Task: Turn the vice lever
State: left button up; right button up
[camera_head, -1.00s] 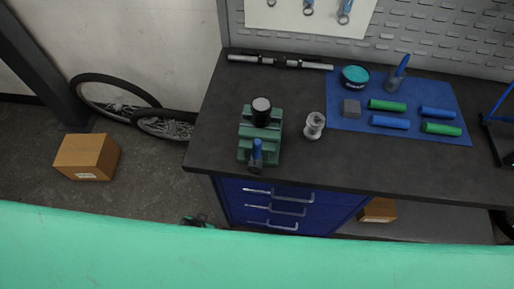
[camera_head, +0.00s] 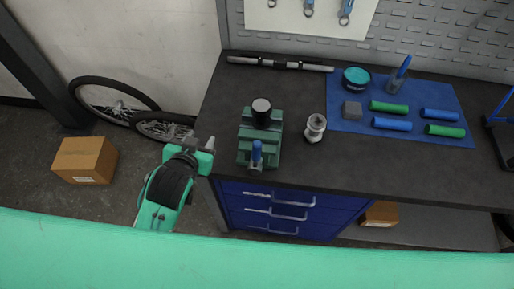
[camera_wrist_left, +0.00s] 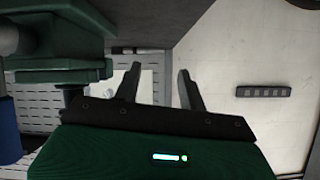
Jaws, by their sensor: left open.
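The green vice (camera_head: 262,137) stands at the left end of the dark workbench, with a black round piece held on top. Its lever with a blue grip (camera_head: 256,152) points up at the vice's front. My left gripper (camera_head: 203,145) is left of the vice, just off the bench's left edge, open and apart from the lever. In the left wrist view the two fingers (camera_wrist_left: 158,85) are spread with nothing between them. The vice's green body (camera_wrist_left: 60,40) fills the upper left there, and a blue part (camera_wrist_left: 8,130), seemingly the lever grip, shows at the left edge. My right gripper is not in view.
A silver part (camera_head: 315,128) stands right of the vice. A blue mat (camera_head: 350,118) carries green and blue grips, a grey block and a teal tin. A metal bar (camera_head: 280,63) lies at the back. Blue drawers (camera_head: 290,212) sit below the bench; a cardboard box (camera_head: 86,158) is on the floor.

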pick_arm(q)
jog(key=w+d+r+m+t+h, duration=0.2)
jog(key=d+r+t+h, duration=0.15)
jog(key=r, duration=0.45)
jog(key=w+d+r+m+t+h, duration=0.1)
jog(key=d+r+m+t+h, duration=0.25)
jog(key=r, duration=0.55)
jog(key=w+d+r+m+t+h, duration=0.15)
jog(key=d+r, duration=0.25)
jog(key=r, duration=0.4)
jog(key=s+d+r+m+g+h, duration=0.85)
jog(key=m+g+h, duration=0.25)
jog(key=m+h, duration=0.55)
jog(key=s+d+m+g+y, duration=0.2)
jog(key=s+d+m+g, duration=0.2)
jog(key=m+g, duration=0.45)
jog(key=s+d+m+g+y, duration=0.25)
jog(key=s+m+g, duration=0.35)
jog(key=g, duration=0.4)
jog(key=m+t+y, duration=0.4)
jog(key=t+y, duration=0.5)
jog(key=y, duration=1.2)
send_over(257, 150)
notch_tip(257, 150, down, 16)
jog(key=f, duration=0.4)
jog(key=f+p, duration=0.1)
jog(key=f, duration=0.3)
jog(key=w+f+p, duration=0.1)
jog(key=f, duration=0.4)
jog(key=shift+f, duration=0.1)
